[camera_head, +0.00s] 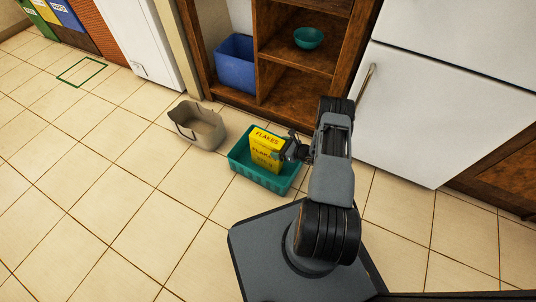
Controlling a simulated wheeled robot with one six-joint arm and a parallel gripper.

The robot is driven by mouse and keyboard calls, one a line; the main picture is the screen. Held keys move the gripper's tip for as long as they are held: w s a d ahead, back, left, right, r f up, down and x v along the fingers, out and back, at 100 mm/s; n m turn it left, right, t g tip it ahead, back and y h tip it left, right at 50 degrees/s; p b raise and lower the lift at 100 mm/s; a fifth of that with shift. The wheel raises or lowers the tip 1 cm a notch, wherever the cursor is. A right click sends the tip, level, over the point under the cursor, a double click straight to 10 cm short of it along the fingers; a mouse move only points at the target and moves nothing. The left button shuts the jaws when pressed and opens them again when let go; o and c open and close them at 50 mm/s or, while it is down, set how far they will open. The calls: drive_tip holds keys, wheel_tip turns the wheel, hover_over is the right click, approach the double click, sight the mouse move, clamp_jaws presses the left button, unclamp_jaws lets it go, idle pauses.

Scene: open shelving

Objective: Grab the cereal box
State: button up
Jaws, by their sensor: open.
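A yellow cereal box (262,149) marked "FLAKES" stands upright in a teal basket (264,182) on the tiled floor. My gripper (284,152) is open at the right side of the box, very close to it. Part of the box's right edge is hidden by the gripper. I cannot tell whether the fingers touch the box or reach around it.
A beige bin (198,128) stands on the floor left of the basket. Behind are a wooden shelf (262,50) with a blue bin (236,65) and a teal bowl (308,38), and a white fridge (420,100) at right.

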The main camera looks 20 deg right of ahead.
drive_tip(key=shift+w+a+f, duration=0.1)
drive_tip(key=shift+w+a, duration=0.05)
drive_tip(key=shift+w, duration=0.05)
drive_tip(key=shift+c, duration=0.2)
drive_tip(key=c, duration=1.6)
